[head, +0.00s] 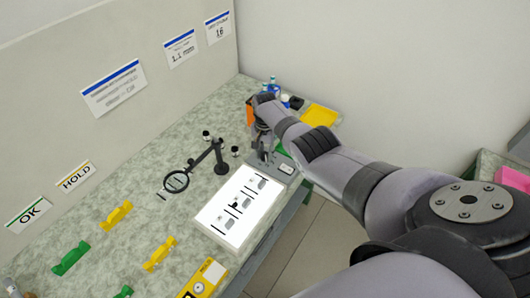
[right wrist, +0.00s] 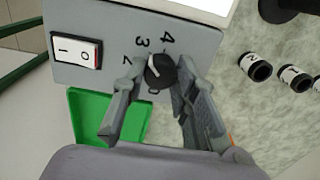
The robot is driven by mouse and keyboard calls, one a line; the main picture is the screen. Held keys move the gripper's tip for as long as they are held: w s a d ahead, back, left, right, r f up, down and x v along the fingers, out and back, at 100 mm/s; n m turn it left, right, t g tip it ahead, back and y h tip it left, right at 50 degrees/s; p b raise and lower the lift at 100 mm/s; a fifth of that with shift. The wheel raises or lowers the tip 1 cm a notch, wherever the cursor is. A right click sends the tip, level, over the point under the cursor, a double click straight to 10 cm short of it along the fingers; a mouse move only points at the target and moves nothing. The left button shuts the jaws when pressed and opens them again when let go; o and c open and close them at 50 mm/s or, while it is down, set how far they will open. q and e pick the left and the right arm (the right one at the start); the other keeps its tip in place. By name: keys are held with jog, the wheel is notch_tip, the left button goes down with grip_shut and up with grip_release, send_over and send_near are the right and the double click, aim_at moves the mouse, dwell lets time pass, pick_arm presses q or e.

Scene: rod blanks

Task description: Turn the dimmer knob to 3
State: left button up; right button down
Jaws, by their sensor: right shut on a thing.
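The dimmer knob (right wrist: 160,70) is black and round with a white pointer line. It sits on a grey control panel (right wrist: 100,22) with the digits 2, 3 and 4 printed around it. The pointer leans up and left, roughly toward the 3; its exact setting is hard to read. My right gripper (right wrist: 159,72) has one finger on each side of the knob and is shut on it. In the head view the right gripper (head: 263,140) is over the panel (head: 286,168) at the end of the lit white light table (head: 215,212). My left gripper is not in view.
A white rocker switch (right wrist: 76,51) is beside the knob. A green tray (right wrist: 88,112) lies below the panel. Black-and-white cylinders (right wrist: 256,67) stand on the bench. A magnifier (head: 176,181) on a jointed arm stands behind the light table. A yellow tray (head: 320,116) is further back.

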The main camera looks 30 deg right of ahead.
aim_at(265, 154)
jog(key=shift+w+r, duration=0.1)
jog(key=c, duration=1.3)
grip_release()
notch_tip(265, 154, up, 12)
jog(key=shift+f, duration=0.1)
